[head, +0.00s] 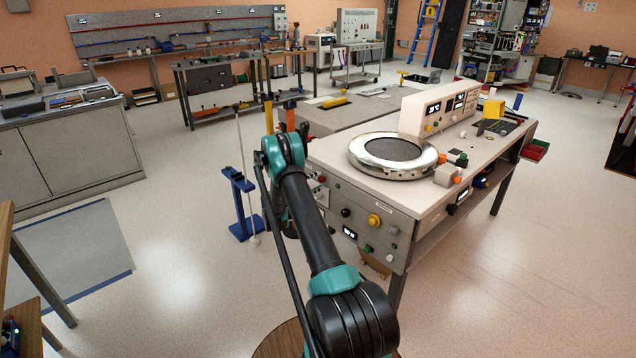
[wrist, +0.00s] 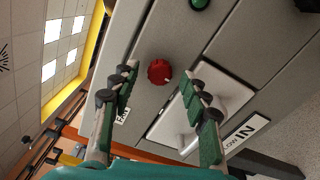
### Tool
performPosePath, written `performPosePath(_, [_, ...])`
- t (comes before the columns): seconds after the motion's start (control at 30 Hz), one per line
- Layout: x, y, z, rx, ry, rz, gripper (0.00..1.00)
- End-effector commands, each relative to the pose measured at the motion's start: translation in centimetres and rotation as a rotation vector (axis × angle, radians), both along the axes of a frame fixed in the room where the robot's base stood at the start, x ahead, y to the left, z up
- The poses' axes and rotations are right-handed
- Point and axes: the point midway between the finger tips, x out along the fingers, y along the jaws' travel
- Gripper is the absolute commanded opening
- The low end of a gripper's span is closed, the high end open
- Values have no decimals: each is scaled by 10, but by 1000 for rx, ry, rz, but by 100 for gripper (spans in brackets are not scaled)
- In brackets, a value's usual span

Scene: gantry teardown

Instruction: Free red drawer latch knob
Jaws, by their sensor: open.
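The red drawer latch knob (wrist: 159,71) is a round, ridged knob on a grey panel in the wrist view. My gripper (wrist: 160,78) is open, with its green-padded fingers on either side of the knob. Gaps show between the knob and both fingers, so it is not gripped. How far the fingertips are from the panel is hard to tell. In the head view my gripper is hidden behind my arm. A small red spot on the bench's left side (head: 322,179) may be the same knob, but it is too small to be sure.
A green knob (wrist: 199,3) sits above. The bench (head: 440,195) carries a round metal ring (head: 390,172). A blue stand (head: 243,205) is left of my arm.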

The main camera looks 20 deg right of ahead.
Motion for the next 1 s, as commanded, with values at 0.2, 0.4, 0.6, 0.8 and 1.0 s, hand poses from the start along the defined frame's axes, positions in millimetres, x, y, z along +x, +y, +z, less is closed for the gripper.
performPosePath(0.2, [-14, 42, 0, 0, 0, 4, 46])
performPosePath(0.4, [-27, 77, 0, 0, 0, 4, 46])
performPosePath(0.6, [-34, 97, 0, 1, 0, 3, 46])
performPosePath(0.8, [-36, 101, 0, 0, 0, 1, 46])
performPosePath(1.0, [-36, 101, 0, 0, 0, 1, 46])
